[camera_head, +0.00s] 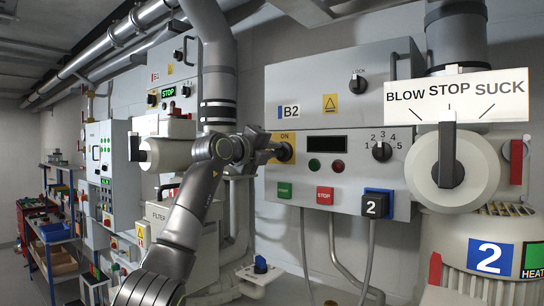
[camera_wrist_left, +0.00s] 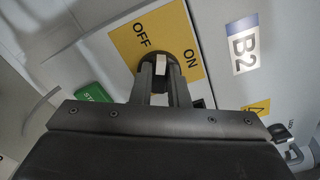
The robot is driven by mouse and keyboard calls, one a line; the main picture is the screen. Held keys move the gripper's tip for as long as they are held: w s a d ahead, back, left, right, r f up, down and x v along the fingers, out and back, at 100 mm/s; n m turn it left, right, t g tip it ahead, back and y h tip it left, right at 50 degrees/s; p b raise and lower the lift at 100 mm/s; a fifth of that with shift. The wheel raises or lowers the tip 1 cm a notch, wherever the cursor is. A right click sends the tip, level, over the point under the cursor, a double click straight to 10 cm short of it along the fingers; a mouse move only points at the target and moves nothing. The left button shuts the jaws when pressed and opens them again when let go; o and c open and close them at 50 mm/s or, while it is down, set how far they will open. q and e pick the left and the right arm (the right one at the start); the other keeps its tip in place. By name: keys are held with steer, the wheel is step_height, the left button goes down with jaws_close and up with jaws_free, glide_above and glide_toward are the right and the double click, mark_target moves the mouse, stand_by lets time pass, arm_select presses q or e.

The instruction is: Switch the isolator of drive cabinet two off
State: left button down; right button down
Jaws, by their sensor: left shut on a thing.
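Drive cabinet two is the grey cabinet (camera_head: 310,80) labelled B2 in the middle of the head view. Its isolator sits on a yellow plate (camera_head: 287,138) at the cabinet's left side; "ON" shows above it, and my gripper hides much of the rest. In the left wrist view the yellow plate (camera_wrist_left: 116,44) shows both "OFF" and "ON", with the dark round isolator knob (camera_wrist_left: 179,58) between them. My left gripper (camera_head: 275,152) is shut on the knob, one finger on each side (camera_wrist_left: 161,72). A pale mark shows on the knob between the fingertips. My right gripper is not in view.
The cabinet front also carries a green start button (camera_head: 285,190), a red stop button (camera_head: 325,196), a numbered dial (camera_head: 381,151) and a lock knob (camera_head: 357,84). A BLOW/STOP/SUCK lever (camera_head: 447,150) stands at right. Cables hang below the cabinet.

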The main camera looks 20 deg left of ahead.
arm_select(q)
steer(key=n, duration=0.2)
steer(key=n+b, duration=0.2)
steer(key=n, duration=0.1)
steer(key=shift+f+n, duration=0.3)
stand_by(0.4)
steer(key=c, duration=1.4)
jaws_free()
steer(key=shift+a, duration=0.1)
steer(key=shift+s+b, duration=0.1)
steer(key=shift+b, duration=0.25)
steer(key=b+v, duration=0.9)
steer(key=v, duration=0.8)
steer(key=shift+s+a, duration=0.1)
